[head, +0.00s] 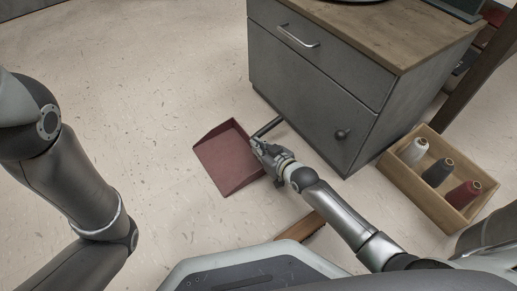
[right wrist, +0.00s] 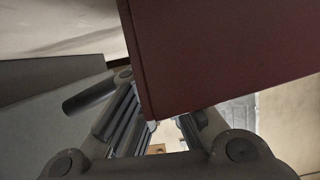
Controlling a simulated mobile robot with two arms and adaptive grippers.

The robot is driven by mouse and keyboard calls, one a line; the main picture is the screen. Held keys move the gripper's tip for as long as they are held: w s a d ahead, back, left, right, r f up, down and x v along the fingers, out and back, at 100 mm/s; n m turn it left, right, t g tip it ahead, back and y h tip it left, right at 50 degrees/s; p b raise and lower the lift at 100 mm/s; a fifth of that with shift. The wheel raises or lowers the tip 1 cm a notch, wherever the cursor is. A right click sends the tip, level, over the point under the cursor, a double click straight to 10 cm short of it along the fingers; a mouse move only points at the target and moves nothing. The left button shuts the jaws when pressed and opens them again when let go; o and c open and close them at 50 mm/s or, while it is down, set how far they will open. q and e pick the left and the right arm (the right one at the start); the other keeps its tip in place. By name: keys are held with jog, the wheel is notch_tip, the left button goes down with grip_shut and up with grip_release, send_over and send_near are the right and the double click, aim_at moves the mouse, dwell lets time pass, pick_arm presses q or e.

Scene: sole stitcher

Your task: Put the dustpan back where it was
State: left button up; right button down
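The dustpan (head: 225,158) is dark red with a black handle (head: 268,126). It shows left of the grey cabinet in the head view, with its handle pointing toward the cabinet. My right gripper (head: 259,148) is at the handle end of the pan and appears shut on it. In the right wrist view the red pan (right wrist: 225,55) fills the upper right, close to the fingers (right wrist: 155,125), and the dark handle (right wrist: 88,95) sticks out to the left. The exact contact is hidden. My left arm shows at the left, but its gripper is out of view.
The grey cabinet (head: 310,85) with a wooden top stands just beyond the handle. A wooden crate (head: 425,205) with three thread spools stands right of the cabinet. A brown wooden piece (head: 300,228) lies near my base. The floor left of the dustpan is clear.

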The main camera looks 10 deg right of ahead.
jog(key=shift+r, duration=0.15)
jog(key=c, duration=1.6)
grip_release()
jog(key=shift+f, duration=0.25)
jog(key=shift+c, duration=0.2)
